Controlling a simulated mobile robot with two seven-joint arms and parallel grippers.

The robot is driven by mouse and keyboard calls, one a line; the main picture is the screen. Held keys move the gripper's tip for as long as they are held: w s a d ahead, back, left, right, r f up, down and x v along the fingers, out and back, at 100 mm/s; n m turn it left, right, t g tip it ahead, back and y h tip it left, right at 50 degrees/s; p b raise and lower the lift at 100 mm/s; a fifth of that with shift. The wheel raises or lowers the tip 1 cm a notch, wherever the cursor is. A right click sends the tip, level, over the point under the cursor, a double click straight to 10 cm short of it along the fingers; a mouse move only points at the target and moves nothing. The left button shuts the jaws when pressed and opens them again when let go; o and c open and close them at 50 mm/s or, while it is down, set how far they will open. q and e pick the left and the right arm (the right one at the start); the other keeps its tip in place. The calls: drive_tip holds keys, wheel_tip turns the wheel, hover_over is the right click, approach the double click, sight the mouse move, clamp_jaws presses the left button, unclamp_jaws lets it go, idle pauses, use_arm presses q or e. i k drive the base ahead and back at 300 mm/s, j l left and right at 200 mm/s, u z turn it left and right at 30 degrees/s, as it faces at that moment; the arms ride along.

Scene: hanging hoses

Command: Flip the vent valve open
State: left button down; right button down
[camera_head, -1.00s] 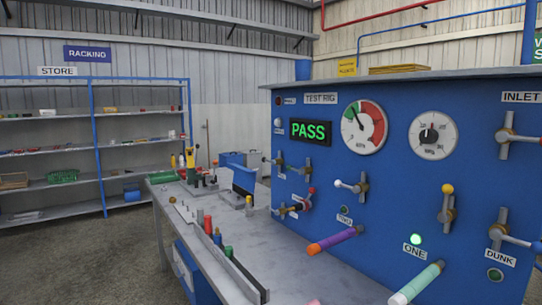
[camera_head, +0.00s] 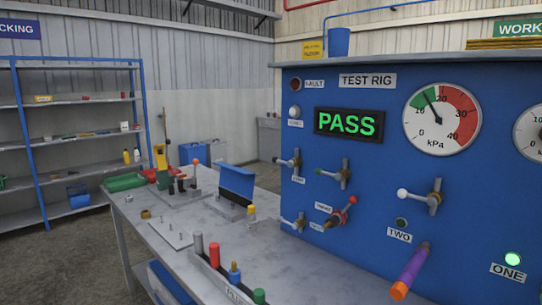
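The blue test rig panel (camera_head: 300,100) stands at the right and carries several lever valves. A valve with a white-tipped lever (camera_head: 290,162) and one with a green-tipped lever (camera_head: 337,173) sit below the display. A larger white-tipped valve (camera_head: 420,197) is further right. The small labels are too blurred to tell which valve is the vent. Neither gripper is in view.
The display (camera_head: 349,124) reads PASS, and the gauge (camera_head: 441,118) needle points into green. A purple hose with an orange end (camera_head: 410,272) juts out near label TWO. The grey bench (camera_head: 175,238) carries fittings and a blue plate (camera_head: 236,183). Shelving (camera_head: 75,147) stands at left.

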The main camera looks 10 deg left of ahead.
sight(290, 164)
drive_tip(key=i+j+z, duration=0.15)
drive_tip(key=j, duration=0.35)
drive_tip(key=i+j+z, duration=0.1)
drive_tip(key=j, duration=0.35)
drive_tip(key=i+j+z, duration=0.15)
drive_tip(key=j, duration=0.35)
drive_tip(key=j+z, duration=0.1)
drive_tip(key=j, duration=0.45)
drive_tip(key=i, duration=0.05)
